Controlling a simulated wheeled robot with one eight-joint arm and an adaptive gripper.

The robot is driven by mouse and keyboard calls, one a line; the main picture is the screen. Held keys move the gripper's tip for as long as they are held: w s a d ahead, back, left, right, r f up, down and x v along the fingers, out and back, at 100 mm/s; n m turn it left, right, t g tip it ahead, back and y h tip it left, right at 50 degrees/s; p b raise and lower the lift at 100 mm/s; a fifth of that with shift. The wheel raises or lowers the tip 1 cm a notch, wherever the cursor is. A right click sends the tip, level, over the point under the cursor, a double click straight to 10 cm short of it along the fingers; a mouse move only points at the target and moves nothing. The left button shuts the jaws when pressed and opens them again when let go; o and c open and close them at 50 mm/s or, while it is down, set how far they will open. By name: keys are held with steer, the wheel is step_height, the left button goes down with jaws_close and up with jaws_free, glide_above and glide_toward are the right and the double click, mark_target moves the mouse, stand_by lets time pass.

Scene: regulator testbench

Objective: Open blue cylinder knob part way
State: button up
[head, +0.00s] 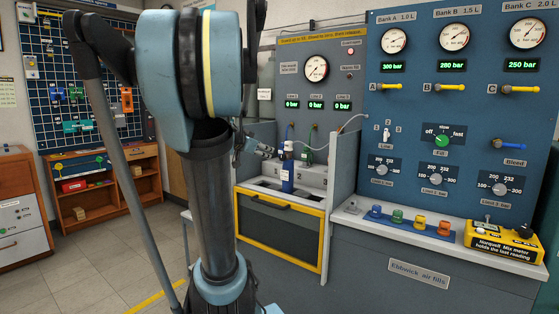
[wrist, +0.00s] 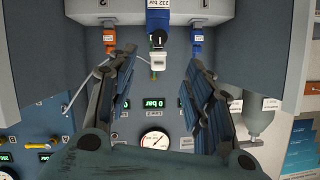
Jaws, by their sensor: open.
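The blue cylinder (head: 288,177) stands upright in the middle bay of the filling bench in the head view, with its valve and knob (head: 288,146) on top. In the wrist view, which appears upside down, the blue cylinder (wrist: 159,20) shows at the top centre with a "232 bar" label. Its pale valve and dark knob (wrist: 157,42) point down the picture. My gripper (head: 270,151) is just left of the cylinder top. In the wrist view my gripper (wrist: 159,62) is open, its fingers either side of the knob's line. No contact shows.
Side walls enclose the bay; the right divider (head: 341,165) is close to the cylinder. Smaller orange (wrist: 109,38) and blue (wrist: 197,40) parts flank the cylinder. A thin hose (wrist: 80,88) hangs nearby. The blue bank panel (head: 460,130) stands to the right.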

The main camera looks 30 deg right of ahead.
mark_target(281, 158)
steer(key=x, duration=1.6)
steer(key=shift+d+f, duration=0.1)
steer(key=c, duration=1.1)
